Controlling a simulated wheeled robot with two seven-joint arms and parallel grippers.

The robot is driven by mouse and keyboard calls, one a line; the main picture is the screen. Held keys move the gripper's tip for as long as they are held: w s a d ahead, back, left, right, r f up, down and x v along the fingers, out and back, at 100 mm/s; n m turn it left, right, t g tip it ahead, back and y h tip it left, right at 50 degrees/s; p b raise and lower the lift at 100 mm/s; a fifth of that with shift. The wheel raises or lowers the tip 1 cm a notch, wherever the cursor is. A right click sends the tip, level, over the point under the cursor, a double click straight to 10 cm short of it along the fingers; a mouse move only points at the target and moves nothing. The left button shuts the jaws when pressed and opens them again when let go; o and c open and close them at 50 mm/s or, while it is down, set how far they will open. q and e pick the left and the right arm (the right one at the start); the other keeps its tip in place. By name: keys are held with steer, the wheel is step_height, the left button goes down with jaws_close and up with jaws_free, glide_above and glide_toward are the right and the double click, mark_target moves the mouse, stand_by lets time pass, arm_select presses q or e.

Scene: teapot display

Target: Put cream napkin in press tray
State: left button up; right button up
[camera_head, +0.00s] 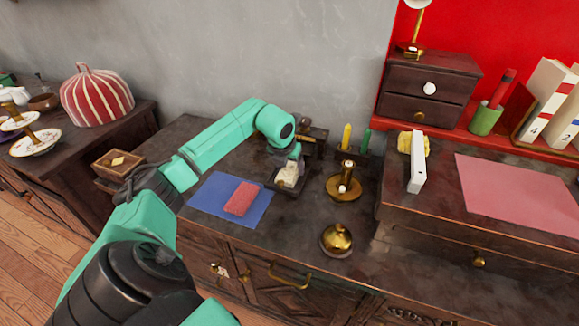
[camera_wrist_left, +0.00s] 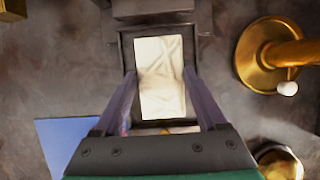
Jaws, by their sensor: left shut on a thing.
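The cream napkin (camera_head: 287,179) is a small pale folded block, and my left gripper (camera_head: 286,169) is shut on it. In the left wrist view the napkin (camera_wrist_left: 160,85) lies between the two fingers of the left gripper (camera_wrist_left: 157,76), within the outline of the dark press tray (camera_wrist_left: 205,45). The tray (camera_head: 298,190) also shows in the head view, under and around the napkin. I cannot tell whether the napkin touches the tray floor. My right gripper is not in view.
A red folded cloth (camera_head: 240,198) lies on a blue mat (camera_head: 213,204) left of the tray. A brass candle holder (camera_head: 343,191) stands close on the right, and a brass domed pot (camera_head: 336,239) stands nearer. The dark press frame (camera_head: 316,134) is behind the tray.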

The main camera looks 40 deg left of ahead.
arm_select(q)
steer(key=o, duration=1.1)
steer(key=shift+f, duration=0.1)
steer(key=shift+r, duration=0.4)
steer(key=v, duration=1.1)
steer(key=shift+s+d+r, duration=0.1)
steer(key=shift+s+r, duration=0.05)
steer(key=shift+r, duration=0.1)
steer(key=shift+f, duration=0.1)
